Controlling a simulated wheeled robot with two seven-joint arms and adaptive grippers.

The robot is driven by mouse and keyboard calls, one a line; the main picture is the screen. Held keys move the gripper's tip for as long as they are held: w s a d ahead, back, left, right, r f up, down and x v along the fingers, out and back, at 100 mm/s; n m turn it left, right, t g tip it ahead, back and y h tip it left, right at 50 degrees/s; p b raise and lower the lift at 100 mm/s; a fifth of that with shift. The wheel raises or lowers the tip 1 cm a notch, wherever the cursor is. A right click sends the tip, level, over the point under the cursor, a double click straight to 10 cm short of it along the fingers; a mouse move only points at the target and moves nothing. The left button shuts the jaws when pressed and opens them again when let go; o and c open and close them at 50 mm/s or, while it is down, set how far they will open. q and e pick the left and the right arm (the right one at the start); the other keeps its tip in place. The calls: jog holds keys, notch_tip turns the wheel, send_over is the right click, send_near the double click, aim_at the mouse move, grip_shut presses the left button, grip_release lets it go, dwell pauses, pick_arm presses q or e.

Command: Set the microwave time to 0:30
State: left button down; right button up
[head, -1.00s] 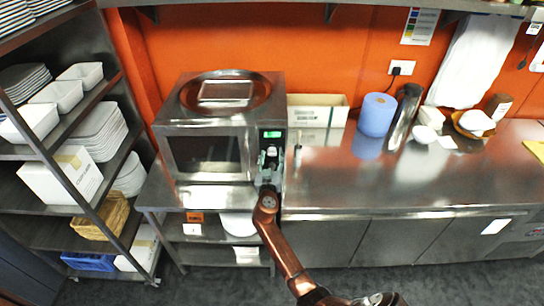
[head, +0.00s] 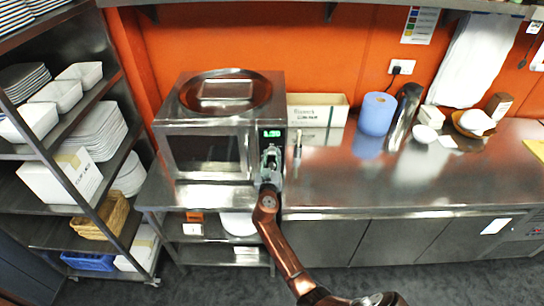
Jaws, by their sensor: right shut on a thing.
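The steel microwave (head: 209,153) stands on the left end of the counter, door closed. Its control panel is on the right side of its front. The lit display (head: 271,133) at the top shows green digits, seemingly 1:30, though they are small and blurred. My right gripper (head: 270,158) is in front of the panel, just below the display, with its arm coming up from the bottom. It is shut on a control, apparently the microwave knob, which the fingers hide. My left gripper is not in view.
A round steel tray (head: 226,91) lies on top of the microwave. A white box (head: 317,111), a blue paper roll (head: 376,114) and a steel flask (head: 405,112) stand to its right. The counter (head: 385,185) is clear in front of them. A shelf rack (head: 108,205) stands close on the left.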

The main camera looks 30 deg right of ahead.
jog(key=n+b, duration=0.1)
jog(key=n, duration=0.1)
jog(key=shift+f+n, duration=0.2)
jog(key=shift+n, duration=0.2)
jog(key=n+b, duration=0.1)
jog(key=n, duration=0.1)
jog(key=shift+n, duration=0.4)
jog(key=n, duration=0.3)
jog(key=shift+t, duration=0.3)
jog(key=shift+n, duration=1.6)
jog(key=o, duration=1.1)
jog(key=shift+r, duration=0.1)
jog(key=shift+s, duration=0.15)
